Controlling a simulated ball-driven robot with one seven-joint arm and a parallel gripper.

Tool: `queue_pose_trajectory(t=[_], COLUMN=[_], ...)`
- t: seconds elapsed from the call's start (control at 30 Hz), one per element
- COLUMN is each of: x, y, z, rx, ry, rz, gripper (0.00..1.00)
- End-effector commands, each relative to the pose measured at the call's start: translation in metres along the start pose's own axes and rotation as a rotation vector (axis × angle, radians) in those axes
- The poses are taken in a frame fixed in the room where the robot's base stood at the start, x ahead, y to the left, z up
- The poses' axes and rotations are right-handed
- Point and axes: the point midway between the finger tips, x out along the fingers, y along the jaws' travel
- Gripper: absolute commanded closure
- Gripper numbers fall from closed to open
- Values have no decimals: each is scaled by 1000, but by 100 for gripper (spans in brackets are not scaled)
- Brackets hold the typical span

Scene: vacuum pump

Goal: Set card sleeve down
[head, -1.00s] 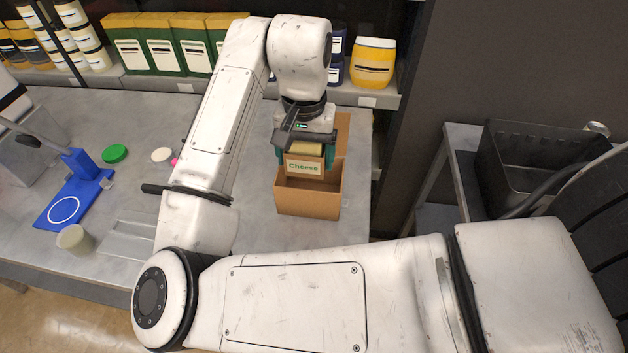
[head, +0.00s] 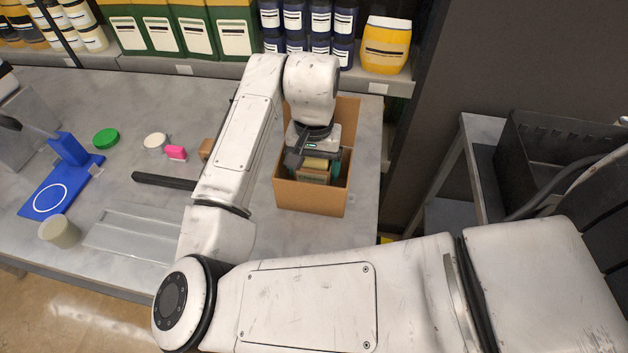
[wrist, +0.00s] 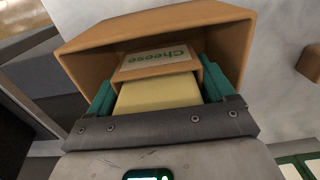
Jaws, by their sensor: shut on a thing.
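The card sleeve (wrist: 155,62) is brown with a pale "Cheese" label and sits around a yellow block (wrist: 158,92). The box walls surround the sleeve in the wrist view too. I cannot tell whether the sleeve touches the box floor.
The box's raised flap (head: 347,112) stands behind my gripper. To the left on the table are a pink item (head: 175,152), a green lid (head: 106,138), a blue stand (head: 65,165) and a cup (head: 60,232). A yellow jar (head: 386,48) stands on the back shelf.

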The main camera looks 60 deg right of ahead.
Motion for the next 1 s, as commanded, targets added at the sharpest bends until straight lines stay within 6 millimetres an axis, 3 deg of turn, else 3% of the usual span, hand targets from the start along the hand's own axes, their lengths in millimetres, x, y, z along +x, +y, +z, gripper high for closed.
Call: queue_pose_trajectory(t=[0.47, 0.83, 0.87, 1.0], x=[47, 53, 53, 52], y=[0, 0, 0, 0], z=[0, 0, 0, 0], rx=[-1, 1, 1, 1], ry=[0, 2, 1, 1], rz=[1, 1, 1, 1], gripper=[47, 47, 16, 2])
